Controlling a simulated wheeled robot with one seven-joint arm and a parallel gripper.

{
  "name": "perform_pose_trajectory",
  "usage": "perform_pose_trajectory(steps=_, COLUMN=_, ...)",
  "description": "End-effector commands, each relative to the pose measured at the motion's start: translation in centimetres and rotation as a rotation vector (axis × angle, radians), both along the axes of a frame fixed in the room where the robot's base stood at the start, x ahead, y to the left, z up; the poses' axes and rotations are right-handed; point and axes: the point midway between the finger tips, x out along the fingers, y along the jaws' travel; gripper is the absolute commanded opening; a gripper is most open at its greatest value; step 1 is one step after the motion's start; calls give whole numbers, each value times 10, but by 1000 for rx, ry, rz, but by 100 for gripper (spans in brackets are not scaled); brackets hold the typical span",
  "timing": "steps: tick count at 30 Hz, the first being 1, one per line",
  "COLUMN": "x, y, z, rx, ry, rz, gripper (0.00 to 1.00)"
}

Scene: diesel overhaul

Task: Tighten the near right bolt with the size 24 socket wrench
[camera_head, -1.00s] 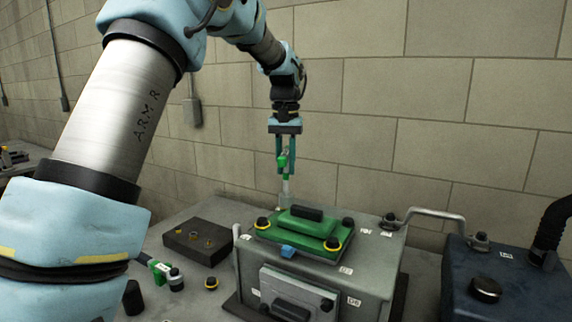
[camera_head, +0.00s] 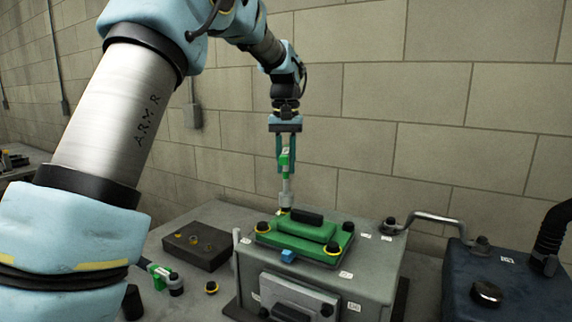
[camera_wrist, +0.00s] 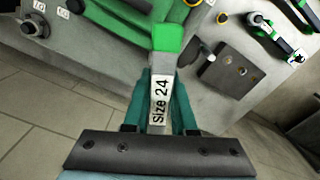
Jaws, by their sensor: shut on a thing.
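My gripper (camera_head: 286,166) is shut on the size 24 socket wrench (camera_head: 287,183), which hangs upright with its socket down. In the wrist view the wrench (camera_wrist: 160,92) shows a "Size 24" label between my fingers. Its socket is at the far left corner of the green cover (camera_head: 318,231), over the bolt there, which it mostly hides. I cannot tell whether it is seated. Bolts also show at the near left and far right corners.
The cover lies on a grey engine block (camera_head: 375,255) with a raised pipe at its right. A dark tray block (camera_head: 197,248), another green wrench (camera_head: 162,274) and a loose ringed bolt (camera_head: 212,287) lie to the left. A dark blue unit (camera_head: 515,285) stands right.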

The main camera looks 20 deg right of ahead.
Motion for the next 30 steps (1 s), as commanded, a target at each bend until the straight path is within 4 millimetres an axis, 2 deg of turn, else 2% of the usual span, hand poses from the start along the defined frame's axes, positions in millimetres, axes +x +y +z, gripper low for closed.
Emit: perform_pose_trajectory(steps=30, x=0, y=-2, z=1, rx=-2, ry=-1, rz=950, gripper=0)
